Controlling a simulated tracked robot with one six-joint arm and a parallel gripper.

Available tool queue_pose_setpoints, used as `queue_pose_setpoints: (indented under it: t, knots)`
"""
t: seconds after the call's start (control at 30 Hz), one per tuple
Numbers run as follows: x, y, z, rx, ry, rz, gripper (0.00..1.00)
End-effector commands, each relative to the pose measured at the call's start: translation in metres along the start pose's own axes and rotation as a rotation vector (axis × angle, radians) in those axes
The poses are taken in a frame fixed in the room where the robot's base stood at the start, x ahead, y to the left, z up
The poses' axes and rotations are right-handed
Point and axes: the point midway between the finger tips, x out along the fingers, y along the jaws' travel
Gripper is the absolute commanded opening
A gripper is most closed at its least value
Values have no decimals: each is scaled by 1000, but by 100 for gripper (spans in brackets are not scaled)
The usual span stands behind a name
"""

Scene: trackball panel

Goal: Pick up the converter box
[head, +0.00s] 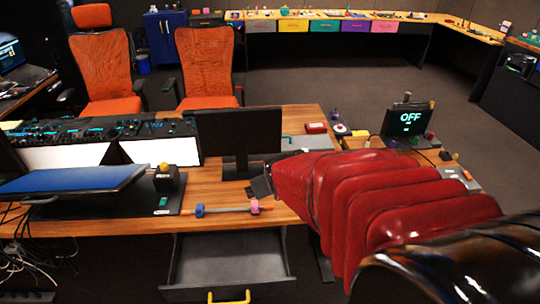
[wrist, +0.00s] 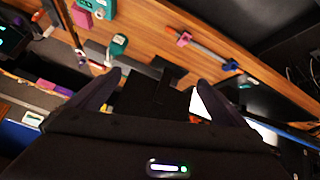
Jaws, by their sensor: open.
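I cannot tell for sure which thing is the converter box. Small boxes on the wooden desk include a red one (head: 316,128) behind my arm in the head view. The wrist view shows a green box with a pale label (wrist: 118,44) and a teal one (wrist: 92,7) at the top left. My gripper (wrist: 158,80) is open, with its two dark fingers apart and nothing seen held between them. In the head view the gripper (head: 262,185) is over the desk, in front of the black monitor (head: 238,133). My red-sleeved arm hides part of the desk's right side.
A rod with blue and pink pieces (head: 227,209) lies at the desk's front edge. Below is an open drawer (head: 228,265) with a yellow handle. A trackball unit (head: 166,179) stands at left, and a screen reading OFF (head: 408,121) at right. Orange chairs (head: 205,68) stand behind.

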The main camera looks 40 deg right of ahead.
Motion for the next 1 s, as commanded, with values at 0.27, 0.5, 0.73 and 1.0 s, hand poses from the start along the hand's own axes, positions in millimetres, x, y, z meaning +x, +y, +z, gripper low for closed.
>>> queue_pose_setpoints:
  t: [0.27, 0.5, 0.73, 1.0]
  knots:
    - [64, 63, 19, 32, 60, 60, 100]
    - [106, 111, 49, 64, 125, 89, 100]
    - [136, 148, 88, 115, 198, 94, 100]
    - [155, 180, 141, 206, 304, 89, 100]
